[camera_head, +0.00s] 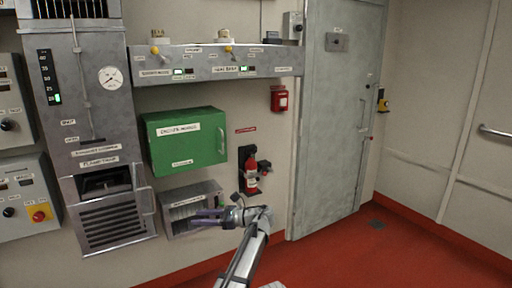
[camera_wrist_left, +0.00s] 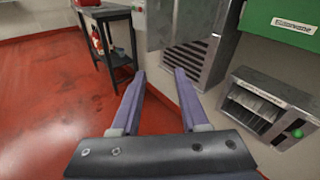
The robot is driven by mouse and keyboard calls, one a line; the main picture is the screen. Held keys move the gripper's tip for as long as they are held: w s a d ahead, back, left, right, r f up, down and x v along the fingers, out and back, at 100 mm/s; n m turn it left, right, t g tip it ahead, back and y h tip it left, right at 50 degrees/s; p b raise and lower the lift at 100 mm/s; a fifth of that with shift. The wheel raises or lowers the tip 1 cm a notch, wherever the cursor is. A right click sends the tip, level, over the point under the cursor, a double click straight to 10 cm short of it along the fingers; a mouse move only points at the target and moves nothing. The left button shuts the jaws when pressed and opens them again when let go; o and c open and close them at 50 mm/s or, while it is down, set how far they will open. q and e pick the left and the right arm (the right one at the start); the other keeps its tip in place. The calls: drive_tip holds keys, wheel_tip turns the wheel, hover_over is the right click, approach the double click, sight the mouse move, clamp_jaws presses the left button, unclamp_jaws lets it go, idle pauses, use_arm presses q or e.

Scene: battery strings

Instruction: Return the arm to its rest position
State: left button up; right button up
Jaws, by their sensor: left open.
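My left arm rises from the bottom of the head view. Its gripper (camera_head: 208,218) is open and empty, with purple fingers pointing left in front of the small grey wall unit (camera_head: 180,196). In the left wrist view the two fingers (camera_wrist_left: 160,95) are spread apart with nothing between them. They point toward the floor and the foot of a grey slatted cabinet (camera_wrist_left: 190,58). My right gripper is not in either view.
A green box (camera_head: 185,140) hangs on the wall above the small unit. A fire extinguisher (camera_head: 251,173) is mounted right of it. A dark table (camera_wrist_left: 105,12) stands in the wrist view. The red floor (camera_wrist_left: 50,110) is clear at left.

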use_arm(q)
drive_tip(key=s+a+f+n+g+h, duration=0.1)
drive_tip(key=s+a+f+n+h, duration=0.3)
drive_tip(key=s+f, duration=0.35)
drive_tip(key=s+a+f+n+g+h, duration=0.1)
drive_tip(key=s+f+n+h, duration=0.4)
drive_tip(key=s, duration=0.4)
drive_tip(key=s+d+f+n+h, duration=0.55)
drive_tip(key=s+n, duration=0.25)
drive_tip(key=s, duration=0.3)
drive_tip(key=s+d+m+g, duration=0.1)
drive_tip(key=s+d, duration=0.3)
drive_tip(key=d, duration=0.2)
drive_tip(key=s+d+m, duration=0.1)
drive_tip(key=s+d, duration=0.2)
drive_tip(key=d, duration=0.4)
wheel_tip(320, 180, up, 11)
drive_tip(key=p, duration=1.2)
drive_tip(key=shift+a+r, duration=0.15)
drive_tip(key=shift+a, duration=0.25)
drive_tip(key=shift+h, duration=0.25)
drive_tip(key=shift+w+a, duration=0.1)
